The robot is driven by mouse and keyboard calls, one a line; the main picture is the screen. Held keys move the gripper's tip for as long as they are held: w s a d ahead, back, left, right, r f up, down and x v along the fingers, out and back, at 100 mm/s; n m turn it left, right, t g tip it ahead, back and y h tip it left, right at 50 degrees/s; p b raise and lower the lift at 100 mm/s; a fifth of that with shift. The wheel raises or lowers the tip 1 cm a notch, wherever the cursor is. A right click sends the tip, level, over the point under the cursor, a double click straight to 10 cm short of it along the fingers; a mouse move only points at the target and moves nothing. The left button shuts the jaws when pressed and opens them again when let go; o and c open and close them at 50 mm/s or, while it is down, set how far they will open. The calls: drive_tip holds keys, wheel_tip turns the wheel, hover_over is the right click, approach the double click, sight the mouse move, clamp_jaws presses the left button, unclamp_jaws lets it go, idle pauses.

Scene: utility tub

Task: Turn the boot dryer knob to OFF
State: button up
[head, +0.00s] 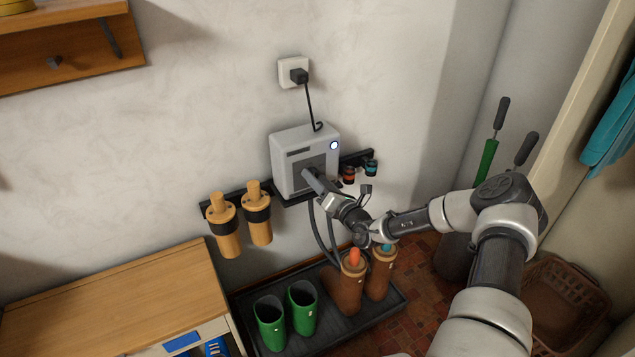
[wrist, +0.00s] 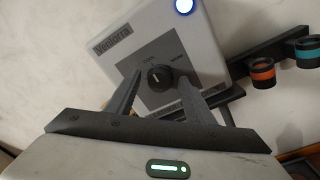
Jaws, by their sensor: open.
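The boot dryer (head: 290,144) is a light grey box on the wall above a dark rail, with a lit round light at its upper right. It also shows in the wrist view (wrist: 205,45). Its round black knob (wrist: 160,78) sits on a dark grey panel, with a pale mark on its face; the small lettering around it is too blurred to read. My gripper (wrist: 157,82) is open, with one finger on each side of the knob and gaps visible between. In the head view my gripper (head: 310,176) reaches the dryer's front and hides the knob.
Orange and teal ringed holders (head: 349,174) are on the rail to the right, and two wooden forms (head: 226,237) hang at left. Brown boots (head: 345,290) and green boots (head: 270,320) stand on a tray below. A cord (head: 309,105) runs up to the socket.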

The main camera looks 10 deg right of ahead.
drive_tip(key=c, duration=1)
drive_tip(key=shift+c, duration=0.2)
drive_tip(key=shift+r+p, duration=0.1)
drive_tip(key=shift+p, duration=0.35)
drive_tip(key=shift+s+a+n+h+p, duration=0.1)
drive_tip(key=shift+n+h+p, duration=0.1)
drive_tip(key=shift+n+p, duration=2.8)
drive_tip(key=shift+a+n+h+p, duration=0.1)
drive_tip(key=shift+n+h+p, duration=0.1)
drive_tip(key=shift+n+p, duration=2.75)
drive_tip(key=shift+n+b, duration=0.8)
drive_tip(key=shift+n, duration=0.05)
